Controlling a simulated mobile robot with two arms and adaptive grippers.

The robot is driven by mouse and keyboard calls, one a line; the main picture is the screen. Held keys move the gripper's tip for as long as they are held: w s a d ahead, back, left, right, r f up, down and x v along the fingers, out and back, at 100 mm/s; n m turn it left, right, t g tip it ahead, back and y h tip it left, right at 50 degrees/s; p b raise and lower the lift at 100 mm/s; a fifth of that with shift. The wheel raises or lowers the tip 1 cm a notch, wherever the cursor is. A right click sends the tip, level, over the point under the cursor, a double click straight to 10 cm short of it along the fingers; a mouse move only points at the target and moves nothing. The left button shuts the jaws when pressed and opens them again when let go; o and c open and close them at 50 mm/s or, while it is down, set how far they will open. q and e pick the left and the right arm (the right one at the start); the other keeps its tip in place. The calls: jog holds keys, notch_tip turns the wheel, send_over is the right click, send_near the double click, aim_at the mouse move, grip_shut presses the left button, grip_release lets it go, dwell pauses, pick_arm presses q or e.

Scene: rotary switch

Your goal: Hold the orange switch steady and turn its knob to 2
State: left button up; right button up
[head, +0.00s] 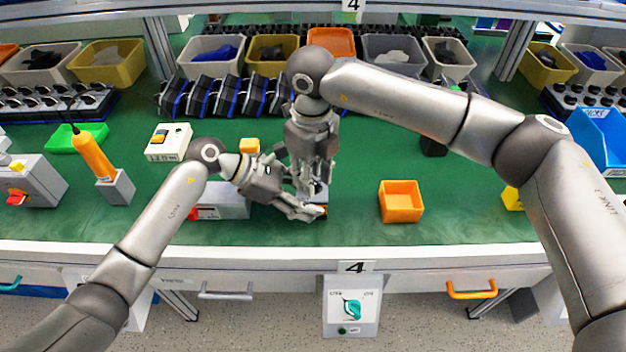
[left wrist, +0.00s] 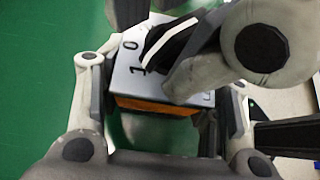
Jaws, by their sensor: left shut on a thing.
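The orange switch (left wrist: 150,104) has a grey top face with the marks 0 and 1 showing. It sits between the fingers of my left gripper (head: 310,204), which is shut on its sides. In the head view the grippers mostly hide the switch. My right gripper (head: 316,180) points down over the switch from above. In the left wrist view, a finger of my right gripper (left wrist: 190,72) lies across the top face, beside a black part with a white line that looks like the knob (left wrist: 168,40). The 2 mark is hidden. Whether the right fingers close on the knob cannot be told.
An open orange box (head: 401,214) stands right of the grippers. A grey box (head: 222,206) with a red part lies just left, behind my left arm. A small yellow-orange block (head: 249,146) and a white switch box (head: 168,141) stand farther back. The green mat is clear around the orange box.

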jog(key=shift+c, duration=0.2)
grip_shut()
jog(key=m, duration=0.4)
jog(key=shift+m, duration=0.3)
jog(key=m, duration=0.5)
jog(key=shift+o, duration=0.4)
grip_release()
jog(key=shift+r, duration=0.15)
